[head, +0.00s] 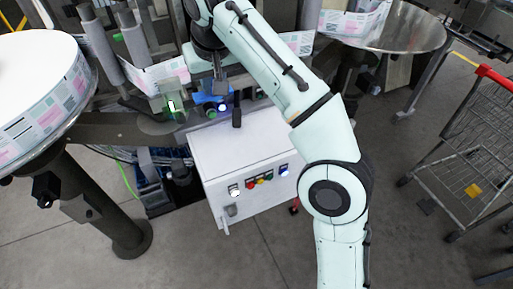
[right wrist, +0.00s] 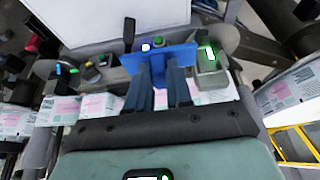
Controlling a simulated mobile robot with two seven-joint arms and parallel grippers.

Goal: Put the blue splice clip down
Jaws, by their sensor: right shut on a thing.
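The blue splice clip (right wrist: 182,53) is a flat bar lying across the tips of my right gripper (right wrist: 163,72) in the right wrist view. The gripper is shut on it. In the head view my right gripper (head: 213,88) points down above the labeller, and the blue clip (head: 206,101) shows small at its tips, partly hidden by it. I cannot tell whether the clip touches the surface below it. My left gripper is not in view.
A grey sensor block with a green light (head: 173,107) stands close left of the clip. A white control cabinet (head: 240,155) with coloured buttons is in front. A large label reel (head: 40,75) is at left, a round metal table (head: 400,35) and a wire cart (head: 470,150) at right.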

